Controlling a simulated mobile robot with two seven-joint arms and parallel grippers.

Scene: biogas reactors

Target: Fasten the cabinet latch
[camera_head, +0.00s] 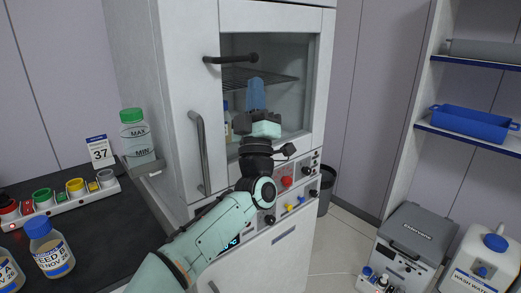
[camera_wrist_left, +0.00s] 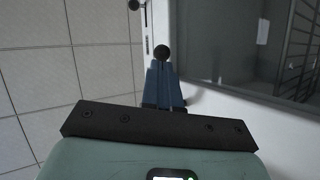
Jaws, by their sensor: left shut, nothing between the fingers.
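The white cabinet (camera_head: 170,100) has a glass-windowed door (camera_head: 310,85) that looks closed. Its black latch lever (camera_head: 230,60) lies roughly horizontal across the door's left edge, with its round knob over the window side. My left gripper (camera_head: 255,82) is shut and empty in front of the window, blue fingers pointing up, just below the knob. In the left wrist view the knob (camera_wrist_left: 162,52) shows right beyond the shut fingertips (camera_wrist_left: 162,66); whether they touch it I cannot tell. My right gripper is not in view.
A vertical grey bar handle (camera_head: 200,155) is left of my gripper. Knobs and a red button (camera_head: 287,181) sit on the panel below the window. A dark bench (camera_head: 105,225) at left carries bottles and a switch strip. Open shelves (camera_head: 470,134) stand at right.

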